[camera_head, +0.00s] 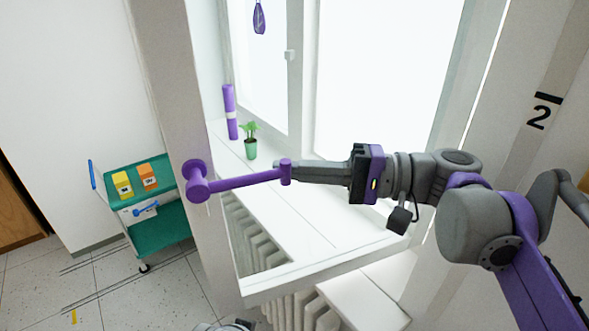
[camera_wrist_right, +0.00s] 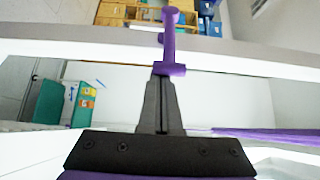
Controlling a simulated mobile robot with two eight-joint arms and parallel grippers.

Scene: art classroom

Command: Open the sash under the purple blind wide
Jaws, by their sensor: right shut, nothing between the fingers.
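A tall window with white frames stands behind a white sill (camera_head: 330,235). A small pale window handle (camera_head: 290,55) sits on the upright between two bright panes. No blind is clearly seen, and I cannot tell how far any sash stands open. A purple lever (camera_head: 240,183) sticks out from a round mount on the left pillar. It also shows in the right wrist view (camera_wrist_right: 169,40). My right gripper (camera_head: 282,170) is shut and empty, its tips at the lever's free end; I cannot tell whether they touch. My left gripper is not in view.
A purple tube (camera_head: 230,112) and a small green potted plant (camera_head: 250,142) stand on the sill's far left. A purple pendant (camera_head: 259,17) hangs before the glass. A radiator (camera_head: 255,240) is under the sill. A green trolley (camera_head: 160,232) stands beyond the pillar.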

